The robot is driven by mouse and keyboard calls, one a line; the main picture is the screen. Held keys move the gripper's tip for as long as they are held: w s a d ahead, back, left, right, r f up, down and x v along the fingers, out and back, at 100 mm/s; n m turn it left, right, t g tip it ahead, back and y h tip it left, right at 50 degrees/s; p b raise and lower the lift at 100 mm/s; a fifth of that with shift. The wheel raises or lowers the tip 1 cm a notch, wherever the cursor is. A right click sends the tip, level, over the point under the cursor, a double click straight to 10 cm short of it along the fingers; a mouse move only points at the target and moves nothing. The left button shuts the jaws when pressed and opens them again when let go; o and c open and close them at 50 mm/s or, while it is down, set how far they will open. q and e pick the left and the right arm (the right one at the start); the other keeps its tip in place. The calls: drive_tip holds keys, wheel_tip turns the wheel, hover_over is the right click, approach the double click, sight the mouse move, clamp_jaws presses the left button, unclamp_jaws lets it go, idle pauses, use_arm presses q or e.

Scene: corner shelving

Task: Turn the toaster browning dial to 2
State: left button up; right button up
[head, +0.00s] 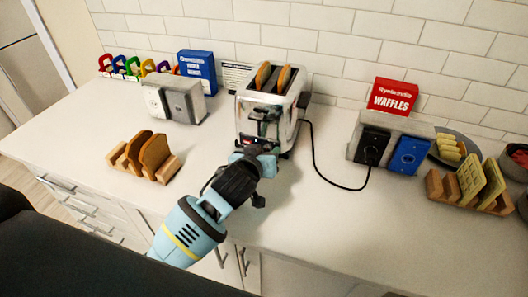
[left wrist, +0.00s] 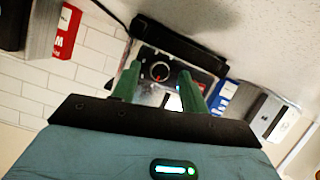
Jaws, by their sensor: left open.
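The chrome toaster (head: 262,117) stands on the white counter with two bread slices in its top slots. Its front faces me and is partly hidden by my left gripper (head: 262,150) in the head view. The dial's numbers are too small to read. My right gripper is not in view.
A black cord (head: 318,165) runs from the toaster to an outlet block (head: 372,144) at right. A toast rack (head: 144,157) stands at left and a waffle rack (head: 470,190) at right. A red waffles box (head: 392,96) and blue box (head: 197,71) stand behind.

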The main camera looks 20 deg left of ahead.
use_arm(q)
drive_tip(key=shift+w, duration=0.1)
drive_tip(key=shift+c, duration=0.4)
clamp_jaws()
drive_tip(key=m+y, duration=0.1)
drive_tip(key=m, duration=0.1)
drive_tip(key=m+y, duration=0.1)
drive_tip(key=shift+d+f+m+y, duration=0.1)
drive_tip(key=shift+d+m+y, duration=0.15)
drive_tip(key=shift+m+y, duration=0.05)
drive_tip(key=shift+d+f+m+t+y, duration=0.1)
drive_tip(key=shift+m+t+y, duration=0.4)
drive_tip(key=shift+m+y, duration=0.75)
drive_tip(key=shift+m+h, duration=0.25)
drive_tip(key=shift+m, duration=0.2)
drive_tip(key=shift+o, duration=0.4)
unclamp_jaws()
